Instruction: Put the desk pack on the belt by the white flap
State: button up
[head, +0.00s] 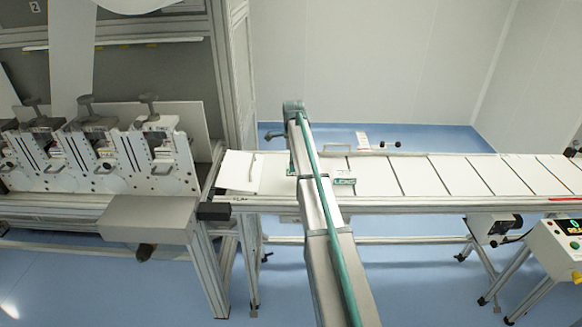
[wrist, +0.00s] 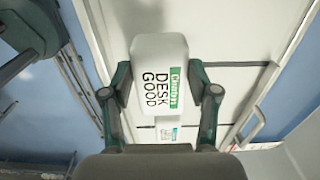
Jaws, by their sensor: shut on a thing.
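The desk pack (wrist: 152,52) is a white pack with a green label and the words DESK GOOD. My gripper (wrist: 160,76) is shut on it in the wrist view, one finger at each side. White belt surface shows behind the pack. A second green-and-white label (wrist: 167,133) shows below it, partly hidden. In the head view, the white flap (head: 238,172) lies at the belt's left end, with a grey handle. The white belt (head: 444,176) runs right from it. My arm crosses the belt just right of the flap and hides most of my gripper and the held pack.
A machine with several white units (head: 100,155) stands at left. A control box (head: 560,250) stands at lower right. The belt's right part is clear.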

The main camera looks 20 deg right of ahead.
jog(key=shift+w+a+f, duration=0.15)
jog(key=shift+w+f, duration=0.35)
jog(key=shift+f, duration=0.05)
jog(key=f+p, duration=0.2)
jog(key=shift+w+a+f, duration=0.1)
jog(key=shift+w+f, duration=0.1)
jog(key=shift+f, duration=0.65)
jog(key=shift+f, duration=0.1)
jog(key=o, duration=1.3)
jog(key=shift+c, duration=0.2)
notch_tip(320, 180, up, 12)
jog(key=b, duration=0.4)
